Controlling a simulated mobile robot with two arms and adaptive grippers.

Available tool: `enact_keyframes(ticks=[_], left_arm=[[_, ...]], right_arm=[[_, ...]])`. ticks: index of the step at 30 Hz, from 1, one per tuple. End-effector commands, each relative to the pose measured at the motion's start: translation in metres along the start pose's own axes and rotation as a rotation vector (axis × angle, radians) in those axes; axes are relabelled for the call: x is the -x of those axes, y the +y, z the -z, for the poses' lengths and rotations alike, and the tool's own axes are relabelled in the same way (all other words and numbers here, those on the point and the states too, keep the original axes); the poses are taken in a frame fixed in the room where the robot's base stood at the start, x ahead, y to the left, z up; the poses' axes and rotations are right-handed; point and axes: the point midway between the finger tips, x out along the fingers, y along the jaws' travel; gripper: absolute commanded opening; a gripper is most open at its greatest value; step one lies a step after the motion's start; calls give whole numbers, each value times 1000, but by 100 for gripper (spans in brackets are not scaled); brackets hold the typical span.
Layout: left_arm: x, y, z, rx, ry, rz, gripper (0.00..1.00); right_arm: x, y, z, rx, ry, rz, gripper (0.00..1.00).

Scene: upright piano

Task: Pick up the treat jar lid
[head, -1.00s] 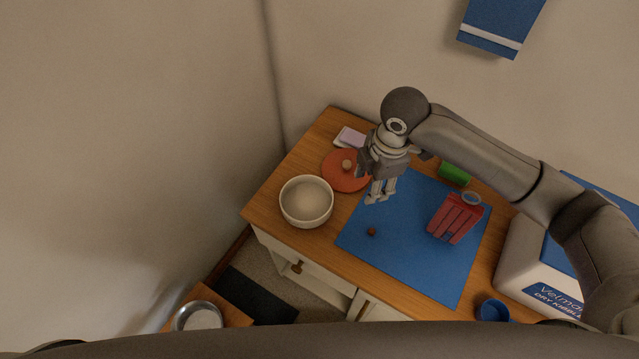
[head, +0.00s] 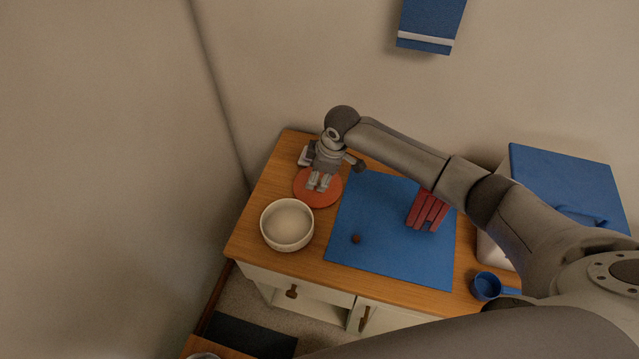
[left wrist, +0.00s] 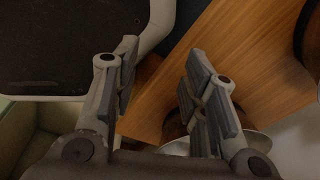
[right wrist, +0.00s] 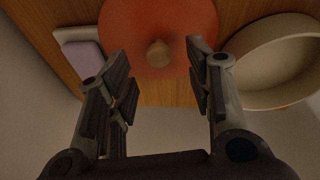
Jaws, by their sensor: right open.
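The treat jar lid is a round orange-red disc (head: 319,199) with a small tan knob.
A cream bowl (head: 287,225) stands close to the lid. A blue mat (head: 385,255) holds a small brown ball (head: 356,239) and a red object (head: 427,210). A blue scoop (head: 487,286) is at the right. A pale block (right wrist: 82,55) lies beside the lid.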

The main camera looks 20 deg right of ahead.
Motion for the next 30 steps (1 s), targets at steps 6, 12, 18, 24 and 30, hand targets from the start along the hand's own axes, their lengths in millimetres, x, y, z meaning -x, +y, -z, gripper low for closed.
enact_keyframes(ticks=[6,12,18,24,30], left_arm=[[1,-12,-28,2,-40,14,40],[1,-8,-35,3,-51,10,40],[0,0,-26,5,-39,1,40],[0,1,-16,3,-23,-1,40],[0,0,-16,2,-22,0,40]], right_arm=[[-22,0,-1,0,-2,0,48],[-22,0,-1,1,-1,-1,48],[-22,0,-1,0,-1,-1,26],[-22,0,-1,0,-1,-1,0],[-22,0,-1,0,-1,-1,0]])
